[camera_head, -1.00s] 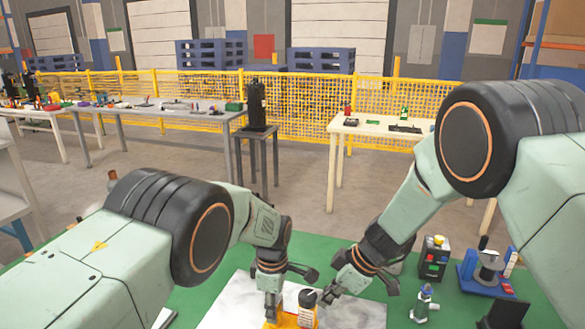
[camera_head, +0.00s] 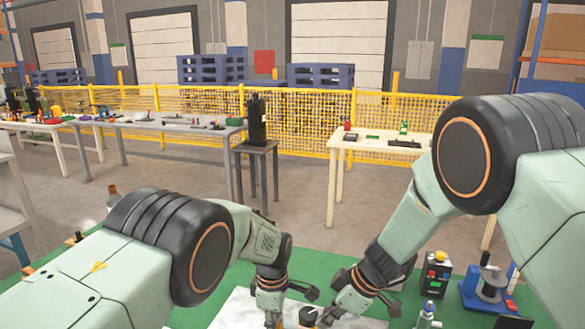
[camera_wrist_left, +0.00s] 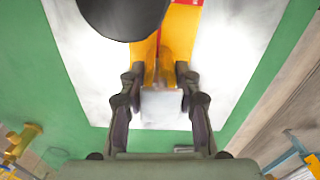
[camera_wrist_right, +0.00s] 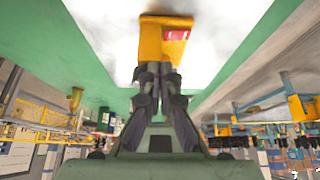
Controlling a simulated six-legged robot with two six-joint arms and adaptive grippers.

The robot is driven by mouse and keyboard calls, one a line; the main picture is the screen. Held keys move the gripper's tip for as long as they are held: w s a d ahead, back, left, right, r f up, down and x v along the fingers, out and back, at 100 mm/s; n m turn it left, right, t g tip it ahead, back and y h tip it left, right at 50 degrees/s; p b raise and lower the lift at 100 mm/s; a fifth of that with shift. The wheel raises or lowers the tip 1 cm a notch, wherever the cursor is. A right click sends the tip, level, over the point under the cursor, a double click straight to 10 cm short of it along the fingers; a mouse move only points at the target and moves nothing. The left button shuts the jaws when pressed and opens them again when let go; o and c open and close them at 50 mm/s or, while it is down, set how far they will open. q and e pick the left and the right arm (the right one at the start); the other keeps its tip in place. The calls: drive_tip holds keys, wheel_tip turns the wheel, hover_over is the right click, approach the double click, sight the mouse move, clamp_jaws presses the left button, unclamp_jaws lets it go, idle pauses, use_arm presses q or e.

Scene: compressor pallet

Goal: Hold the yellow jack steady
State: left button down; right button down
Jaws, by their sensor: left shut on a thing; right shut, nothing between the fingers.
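The jack bears a red label. A dark round top (camera_head: 308,316) shows between the grippers.
On the green mat (camera_head: 215,290) at right stand a black control box (camera_head: 436,280), a blue-based device (camera_head: 487,287) and a small bottle (camera_head: 428,312). Tables, a black cylinder on a stand (camera_head: 257,122) and a yellow fence lie beyond.

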drive_tip(key=shift+s+d+r, duration=0.1)
drive_tip(key=shift+d, duration=0.15)
wheel_tip(320, 180, up, 6)
drive_tip(key=shift+f, duration=0.1)
idle(0.4)
drive_tip(key=w+f, duration=0.3)
drive_tip(key=f, duration=0.3)
drive_tip(key=shift+d, duration=0.4)
drive_tip(key=shift+a, duration=0.3)
idle(0.9)
drive_tip(key=shift+s, duration=0.25)
